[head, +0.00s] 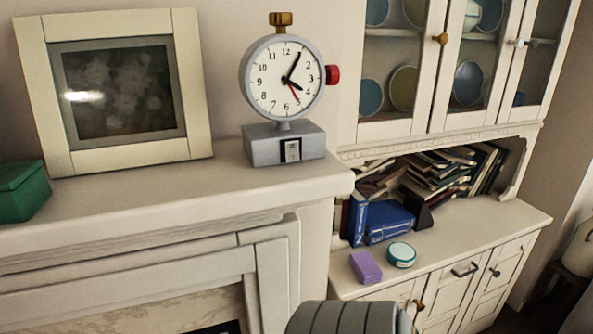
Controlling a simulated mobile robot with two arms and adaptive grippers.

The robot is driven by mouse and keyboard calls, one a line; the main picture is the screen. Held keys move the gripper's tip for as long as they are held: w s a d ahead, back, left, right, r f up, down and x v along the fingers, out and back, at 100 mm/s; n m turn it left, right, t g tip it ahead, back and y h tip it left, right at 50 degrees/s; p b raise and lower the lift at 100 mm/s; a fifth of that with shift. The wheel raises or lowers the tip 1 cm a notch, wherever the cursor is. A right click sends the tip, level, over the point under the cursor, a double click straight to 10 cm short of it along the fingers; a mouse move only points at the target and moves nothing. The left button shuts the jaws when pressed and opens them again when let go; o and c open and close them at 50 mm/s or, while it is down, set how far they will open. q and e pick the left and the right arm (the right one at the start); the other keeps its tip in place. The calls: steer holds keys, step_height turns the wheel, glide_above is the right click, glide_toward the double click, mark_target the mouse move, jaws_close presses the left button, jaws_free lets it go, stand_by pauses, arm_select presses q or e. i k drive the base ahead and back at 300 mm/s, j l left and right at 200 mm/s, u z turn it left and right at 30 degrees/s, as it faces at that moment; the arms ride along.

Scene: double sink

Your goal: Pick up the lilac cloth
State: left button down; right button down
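The lilac cloth (365,267) looks like a small folded stack. It lies on the white cabinet's counter (455,233), close to its front left edge. A round teal and white tin (402,254) stands just to its right, with a small gap. Neither of my grippers shows in the head view, so I cannot see where they are relative to the cloth. A dark grey ribbed rounded part at the bottom edge looks like a part of my own body.
Blue books (383,219) with a dark bookend stand behind the cloth. The mantel (215,185) at left carries a clock (284,80), a framed picture (118,92) and a green box (22,190). Glass-doored cupboards hang above. The counter's right part is clear.

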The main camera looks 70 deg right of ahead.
mark_target(364, 265)
steer(key=k+l+z, duration=0.1)
steer(key=z, duration=2.7)
steer(key=i, duration=0.05)
